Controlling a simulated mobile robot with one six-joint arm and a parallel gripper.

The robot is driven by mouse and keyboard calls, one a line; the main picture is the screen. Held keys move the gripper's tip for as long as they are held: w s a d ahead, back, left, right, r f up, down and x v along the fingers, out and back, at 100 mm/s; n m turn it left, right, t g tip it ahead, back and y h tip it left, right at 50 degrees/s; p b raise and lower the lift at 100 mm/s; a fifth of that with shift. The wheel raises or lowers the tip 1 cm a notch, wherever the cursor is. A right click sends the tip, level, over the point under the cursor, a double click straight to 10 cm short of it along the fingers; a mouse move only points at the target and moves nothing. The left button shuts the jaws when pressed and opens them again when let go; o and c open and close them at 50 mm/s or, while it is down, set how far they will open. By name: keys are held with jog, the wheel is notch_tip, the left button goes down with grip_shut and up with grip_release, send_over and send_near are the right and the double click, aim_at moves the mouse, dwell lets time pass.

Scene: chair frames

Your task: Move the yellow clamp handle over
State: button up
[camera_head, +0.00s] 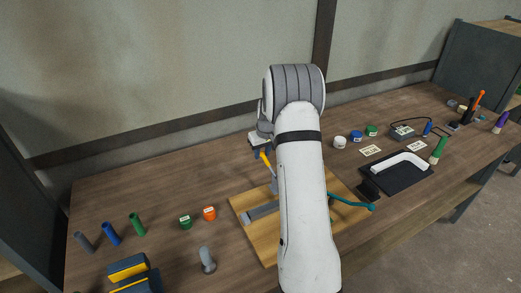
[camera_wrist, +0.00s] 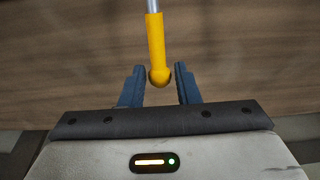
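The yellow clamp handle (camera_head: 266,159) rises on a metal rod over the wooden board, tilted, in the head view. In the wrist view the yellow handle (camera_wrist: 155,38) points toward me, its rounded end between my fingers. My gripper (camera_wrist: 160,72) is open, one blue finger on each side, with a visible gap to the handle on both sides. In the head view my gripper (camera_head: 261,152) is at the handle's upper end. The clamp's base is mostly hidden behind my arm.
The wooden board (camera_head: 246,202) carries a grey metal bar (camera_head: 262,211) and a teal-handled tool (camera_head: 350,203) at its right. Green and orange jars (camera_head: 209,213) stand left of it. The table's back left is clear.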

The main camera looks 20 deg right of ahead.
jog(key=shift+r, duration=0.2)
jog(key=c, duration=0.4)
jog(key=shift+r, duration=0.1)
jog(key=shift+s+r+p, duration=0.15)
jog(key=shift+s+r, duration=0.25)
jog(key=shift+r, duration=0.3)
jog(key=shift+s+r+p, duration=0.15)
jog(key=shift+s+r, duration=0.2)
jog(key=shift+r, duration=0.5)
jog(key=shift+s+d+r, duration=0.1)
jog(key=shift+s+r, duration=0.9)
jog(key=shift+r, duration=0.15)
jog(key=shift+s+r, duration=0.1)
